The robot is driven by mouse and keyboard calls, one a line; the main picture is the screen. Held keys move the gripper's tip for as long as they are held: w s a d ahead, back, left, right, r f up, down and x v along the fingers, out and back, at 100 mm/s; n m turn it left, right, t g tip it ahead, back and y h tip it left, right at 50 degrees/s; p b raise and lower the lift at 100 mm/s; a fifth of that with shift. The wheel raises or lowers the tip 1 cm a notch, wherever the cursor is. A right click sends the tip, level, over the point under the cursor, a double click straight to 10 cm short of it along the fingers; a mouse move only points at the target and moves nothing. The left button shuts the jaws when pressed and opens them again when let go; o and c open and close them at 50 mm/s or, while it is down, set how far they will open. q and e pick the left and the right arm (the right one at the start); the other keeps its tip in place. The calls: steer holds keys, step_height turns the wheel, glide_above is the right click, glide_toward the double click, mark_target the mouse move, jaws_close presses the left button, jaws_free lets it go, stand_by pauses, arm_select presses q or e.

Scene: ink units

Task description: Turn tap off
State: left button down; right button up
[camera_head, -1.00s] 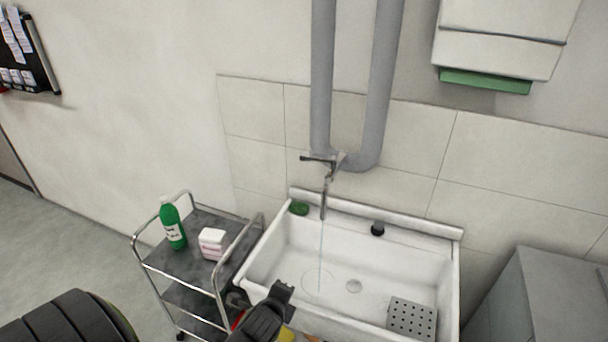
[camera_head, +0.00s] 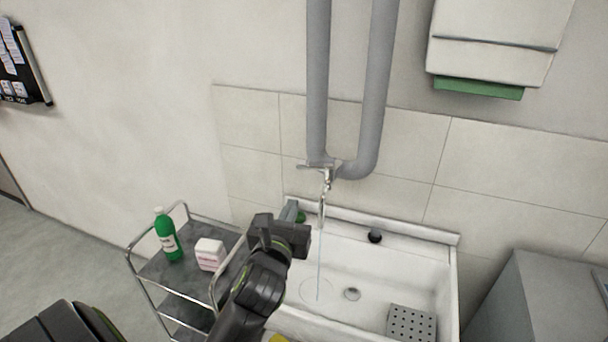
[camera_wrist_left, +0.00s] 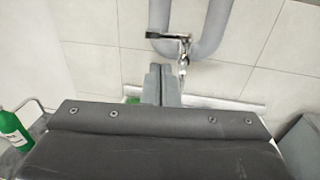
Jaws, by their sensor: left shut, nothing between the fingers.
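The metal tap (camera_head: 326,175) sits on the wall below the grey pipes, its lever (camera_head: 312,166) pointing left. A thin stream of water (camera_head: 319,262) runs from its spout into the white sink (camera_head: 440,239). My left gripper (camera_head: 291,207) is over the left part of the sink, below and left of the tap, and apart from it. In the left wrist view its two fingers (camera_wrist_left: 161,72) lie together, empty, just below the tap (camera_wrist_left: 182,58) and its dark lever (camera_wrist_left: 169,36). My right gripper is not in view.
A metal trolley (camera_head: 160,272) stands left of the sink with a green bottle (camera_head: 167,237) and a white box (camera_head: 209,254). A green item (camera_head: 301,216) lies on the sink's back ledge, partly hidden. A grey cabinet (camera_head: 520,290) stands right.

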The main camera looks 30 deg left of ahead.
mark_target(307, 168)
arm_select(q)
steer(key=p+x, duration=0.2)
steer(key=x, duration=1)
steer(key=shift+w+a, duration=0.1)
steer(key=shift+w, duration=0.05)
steer(key=shift+w+a, duration=0.2)
steer(key=shift+w, duration=0.35)
